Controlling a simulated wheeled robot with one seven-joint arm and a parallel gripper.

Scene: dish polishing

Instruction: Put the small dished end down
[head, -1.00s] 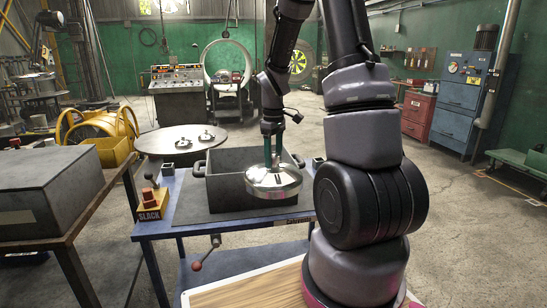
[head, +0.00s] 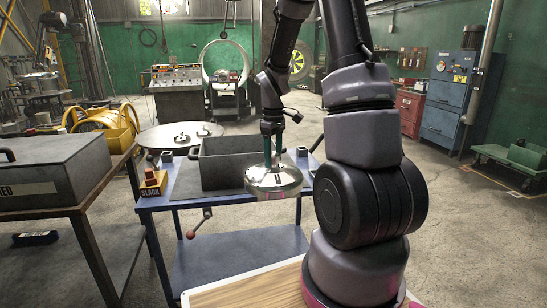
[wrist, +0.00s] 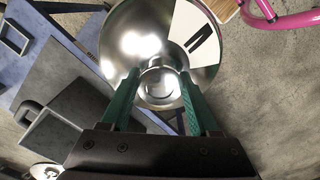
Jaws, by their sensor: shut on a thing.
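The small dished end (head: 273,181) is a shiny round metal cap with a knob. My gripper (head: 272,150) has its green fingers shut on the knob and holds the cap in the air, fairly level. In the wrist view the dished end (wrist: 130,40) fills the upper middle, with a white label bearing a black mark, and the fingers (wrist: 160,90) stand on both sides of the knob. In the head view the cap overlaps the front right of the blue table (head: 225,200). In the wrist view floor shows to its right and the table to its left.
A dark open bin (head: 225,172) stands on the blue table, with a SLACK-marked block (head: 151,187) at the left. A grey lidded box (head: 50,180) is on the left bench. A round table (head: 165,136) with small parts stands behind. Floor is open at right.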

